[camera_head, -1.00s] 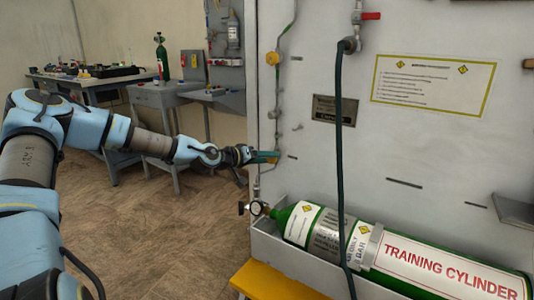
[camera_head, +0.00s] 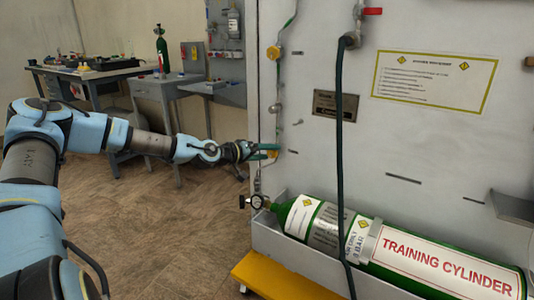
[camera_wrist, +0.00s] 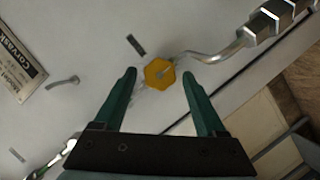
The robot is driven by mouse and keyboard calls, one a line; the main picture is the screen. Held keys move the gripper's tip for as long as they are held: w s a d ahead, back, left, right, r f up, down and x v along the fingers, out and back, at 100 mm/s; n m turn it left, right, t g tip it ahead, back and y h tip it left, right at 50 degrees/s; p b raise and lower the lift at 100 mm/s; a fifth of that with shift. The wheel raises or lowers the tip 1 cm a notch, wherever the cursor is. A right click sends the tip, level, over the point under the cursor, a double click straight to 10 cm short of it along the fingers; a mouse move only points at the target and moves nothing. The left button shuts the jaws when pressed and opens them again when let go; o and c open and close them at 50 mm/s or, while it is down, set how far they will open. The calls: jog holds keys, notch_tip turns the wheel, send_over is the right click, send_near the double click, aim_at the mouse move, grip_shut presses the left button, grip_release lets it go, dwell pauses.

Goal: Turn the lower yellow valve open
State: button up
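The lower yellow valve (camera_wrist: 160,73) is a yellow, many-sided knob on the grey panel, in the upper middle of the wrist view. My gripper (camera_wrist: 158,76) is open, with one green finger on each side of the knob. Gaps show between the knob and both fingers. I cannot tell how deep the fingertips reach beside it. In the head view my gripper (camera_head: 273,151) is at the panel's left part and largely hides this valve. The upper yellow valve (camera_head: 273,52) sits higher on the same thin pipe.
A green training cylinder (camera_head: 440,262) lies in a grey tray below right, with a gauge and regulator (camera_head: 257,202) at its left end. A dark hose (camera_head: 339,150) hangs in front of the panel. A bent metal pipe (camera_wrist: 225,50) runs from the knob.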

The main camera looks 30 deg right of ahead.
jog(key=shift+a+r, duration=0.1)
dwell(0.3)
jog(key=shift+p+v, duration=0.8)
jog(key=shift+p, duration=0.2)
jog(key=p+v, duration=0.1)
jog(key=v, duration=0.8)
jog(key=shift+p, duration=0.3)
